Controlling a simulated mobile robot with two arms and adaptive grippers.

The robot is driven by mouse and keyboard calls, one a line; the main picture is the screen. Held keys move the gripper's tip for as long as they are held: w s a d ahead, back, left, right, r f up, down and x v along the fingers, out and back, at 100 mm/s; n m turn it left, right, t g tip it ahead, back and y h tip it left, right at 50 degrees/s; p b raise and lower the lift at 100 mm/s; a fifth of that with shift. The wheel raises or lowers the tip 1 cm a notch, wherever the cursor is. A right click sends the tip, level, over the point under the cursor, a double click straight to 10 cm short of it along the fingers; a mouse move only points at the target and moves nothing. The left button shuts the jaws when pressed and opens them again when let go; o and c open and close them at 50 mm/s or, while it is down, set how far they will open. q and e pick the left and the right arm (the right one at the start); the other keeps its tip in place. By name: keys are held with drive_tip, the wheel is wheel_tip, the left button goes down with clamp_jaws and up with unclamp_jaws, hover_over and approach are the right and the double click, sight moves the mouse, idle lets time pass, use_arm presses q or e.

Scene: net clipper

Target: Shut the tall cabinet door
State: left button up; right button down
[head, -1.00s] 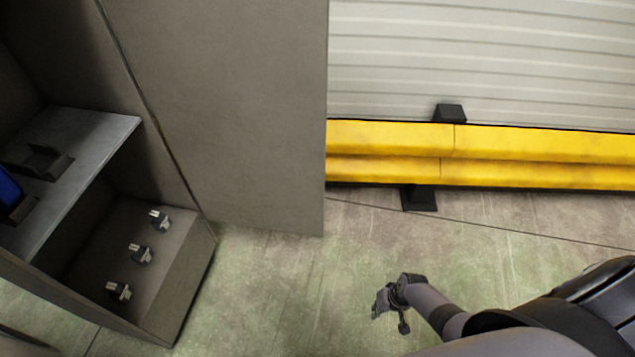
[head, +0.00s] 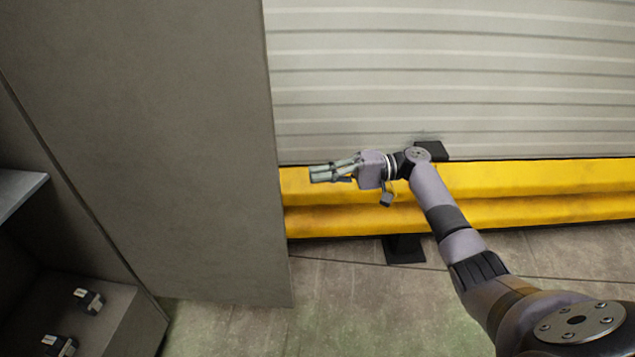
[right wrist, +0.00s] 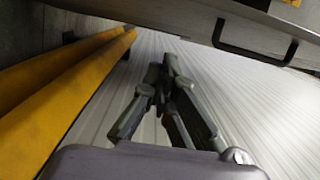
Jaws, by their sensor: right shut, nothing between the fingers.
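The tall cabinet door (head: 170,130) is a plain grey panel standing open at the left of the head view. In the right wrist view a grey panel edge (right wrist: 205,20) with a dark bar handle (right wrist: 252,52) crosses the top; it appears to be the door's outer side. The cabinet (head: 130,320) is open at the lower left. My right gripper (head: 318,172) is shut and empty, right of the door's free edge in the head view, with a small gap in the picture. Its fingers (right wrist: 166,70) also show in the right wrist view. My left gripper is out of view.
A yellow guard rail (head: 460,205) with black brackets (head: 403,249) runs along a ribbed white wall (head: 430,75) behind my right arm. A shelf (head: 15,190) and small grey-black items (head: 89,300) are inside the cabinet. The floor (head: 350,310) in front is clear.

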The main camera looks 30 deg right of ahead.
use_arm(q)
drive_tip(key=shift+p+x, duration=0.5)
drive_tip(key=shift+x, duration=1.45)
use_arm(e)
drive_tip(key=s+a, duration=0.1)
drive_tip(key=a, duration=0.8)
drive_tip(key=shift+s, duration=0.2)
drive_tip(key=shift+a, duration=0.1)
